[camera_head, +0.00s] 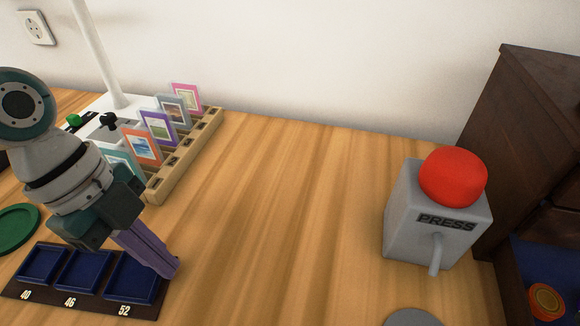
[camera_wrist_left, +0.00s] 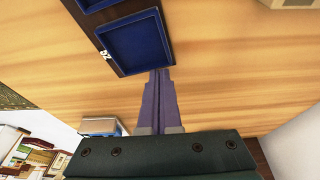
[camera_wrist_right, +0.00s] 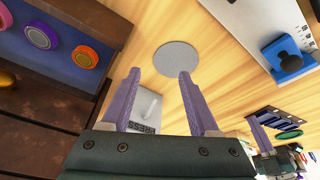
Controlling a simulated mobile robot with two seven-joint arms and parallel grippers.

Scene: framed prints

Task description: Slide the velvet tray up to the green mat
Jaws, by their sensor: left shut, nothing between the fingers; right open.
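The velvet tray (camera_head: 96,302) is a dark brown board with three blue compartments marked 40, 46 and 52. It lies at the lower left in the head view; its 52 end shows in the left wrist view (camera_wrist_left: 121,66). The round green mat (camera_head: 15,232) lies to its left, partly cut off by the frame. My left gripper (camera_head: 168,268) is shut and empty, its purple fingertips at the tray's 52 end. Whether they touch it I cannot tell. My right gripper (camera_wrist_right: 158,78) is open and empty in its wrist view, and outside the head view.
A grey box with a red button (camera_head: 453,177) stands at the right beside a dark wooden cabinet (camera_head: 520,130). A wooden rack (camera_head: 185,160) holds several framed prints at the back left. A grey disc (camera_head: 413,317) lies at the front. The middle table is clear.

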